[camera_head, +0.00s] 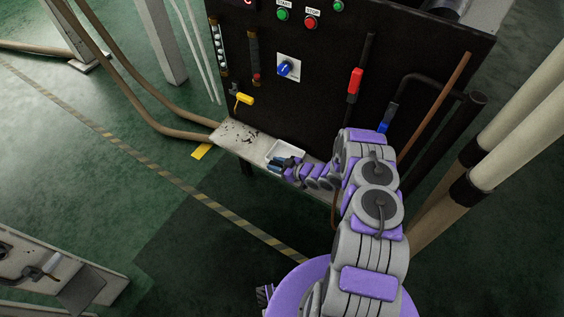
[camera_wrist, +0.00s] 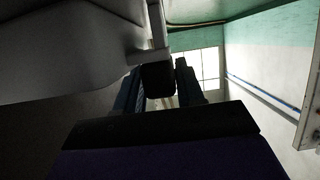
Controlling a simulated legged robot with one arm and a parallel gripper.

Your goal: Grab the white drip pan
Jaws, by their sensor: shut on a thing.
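The white drip pan (camera_head: 289,148) is a small, shallow tray at the machine's worn grey ledge. In the wrist view, a large pale grey surface, which looks like the pan (camera_wrist: 60,50), fills the upper left. There, my gripper (camera_wrist: 160,85) has its two fingers shut on either side of a small dark block by the pale edge. I take the grip to be on the pan, but the exact contact is dark and partly hidden.
The black machine panel (camera_head: 290,100) stands behind the ledge (camera_head: 232,136), with a yellow-handled valve (camera_head: 243,98), a blue knob (camera_head: 287,68) and a red-handled lever (camera_head: 354,85). Pipes stand at the right. Hoses lie left.

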